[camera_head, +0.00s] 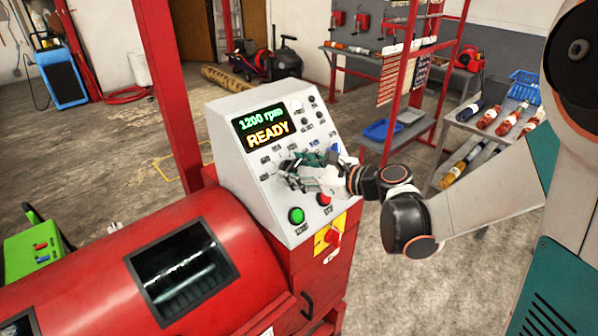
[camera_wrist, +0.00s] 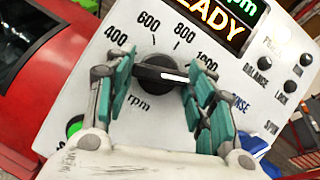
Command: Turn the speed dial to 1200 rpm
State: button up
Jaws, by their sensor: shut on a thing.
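The speed dial (camera_wrist: 164,73) is a black knob on the sloped white control panel (camera_head: 226,122). In the wrist view its white pointer line points right, toward my right finger. The printed 400, 600, 800 and 1000 marks show around it; any mark behind that finger is hidden. My gripper (camera_wrist: 160,88) has its teal fingers on both sides of the knob and is shut on it. In the head view my gripper (camera_head: 308,172) is at the panel and covers the dial. The display (camera_head: 264,128) reads "1200 rpm" and "READY".
A green button (camera_head: 296,215) and a red button (camera_head: 323,199) sit below my gripper. A red switch on a yellow plate (camera_head: 331,237) is lower down.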

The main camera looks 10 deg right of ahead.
jog(key=shift+a+m+t+h, duration=0.1)
jog(key=shift+m+t+h, duration=0.35)
jog(key=shift+m, duration=0.95)
jog(key=o, duration=1.1)
jog(key=shift+c, duration=0.2)
jog(key=shift+s, duration=0.1)
jog(key=v, duration=1.2)
jog(key=shift+s+a, duration=0.1)
jog(key=shift+a, duration=0.1)
